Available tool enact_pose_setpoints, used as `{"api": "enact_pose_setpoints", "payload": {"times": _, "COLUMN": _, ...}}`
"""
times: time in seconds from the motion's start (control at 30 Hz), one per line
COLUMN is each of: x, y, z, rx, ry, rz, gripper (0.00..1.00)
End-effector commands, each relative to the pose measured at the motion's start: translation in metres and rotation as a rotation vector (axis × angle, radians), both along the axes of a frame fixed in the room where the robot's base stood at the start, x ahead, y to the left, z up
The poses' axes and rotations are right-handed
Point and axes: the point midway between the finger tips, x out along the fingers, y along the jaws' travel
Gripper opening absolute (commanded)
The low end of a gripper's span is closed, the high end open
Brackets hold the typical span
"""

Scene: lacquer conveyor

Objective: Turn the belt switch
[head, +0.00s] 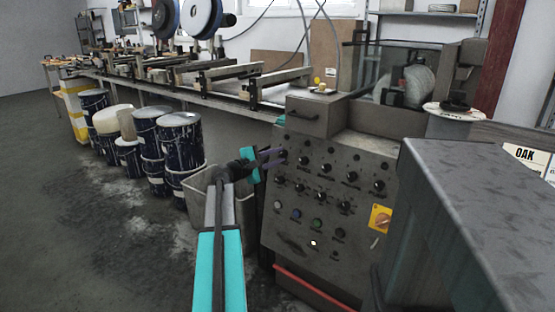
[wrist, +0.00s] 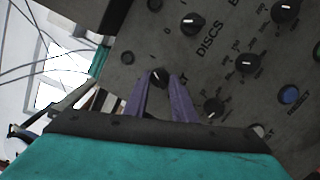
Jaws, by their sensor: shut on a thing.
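My gripper (head: 277,158) reaches the upper left edge of the grey control panel (head: 330,205). In the wrist view its two purple fingers (wrist: 161,84) are closed around a small black knob (wrist: 158,74) with a white pointer mark. The label beside this knob is mostly hidden by the right finger, so I cannot read it in full. In the head view the gripper and arm hide this knob.
Neighbouring knobs sit close by: a DISCS knob (wrist: 192,24), another black knob (wrist: 246,64) and a lower one (wrist: 214,108). A yellow-plated switch (head: 380,218) is at lower right. A grey bin (head: 200,190) and dark drums (head: 180,145) stand left.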

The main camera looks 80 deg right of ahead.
Motion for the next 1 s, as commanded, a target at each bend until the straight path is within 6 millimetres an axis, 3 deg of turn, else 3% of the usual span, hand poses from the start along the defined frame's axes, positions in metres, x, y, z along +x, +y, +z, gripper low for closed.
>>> {"api": "enact_pose_setpoints", "payload": {"times": 0.47, "x": -0.0033, "y": 0.0024, "z": -0.0029, "rx": -0.006, "ry": -0.022, "rz": -0.015, "gripper": 0.01}}
{"api": "enact_pose_setpoints", "payload": {"times": 0.5, "x": -0.0035, "y": 0.0024, "z": -0.0029, "rx": -0.006, "ry": -0.022, "rz": -0.015, "gripper": 0.29}}
{"api": "enact_pose_setpoints", "payload": {"times": 0.6, "x": -0.0031, "y": 0.0020, "z": -0.0023, "rx": -0.007, "ry": -0.020, "rz": -0.014, "gripper": 0.42}}
{"api": "enact_pose_setpoints", "payload": {"times": 1.0, "x": 0.0002, "y": 0.0034, "z": -0.0001, "rx": -0.008, "ry": -0.017, "rz": -0.008, "gripper": 0.42}}
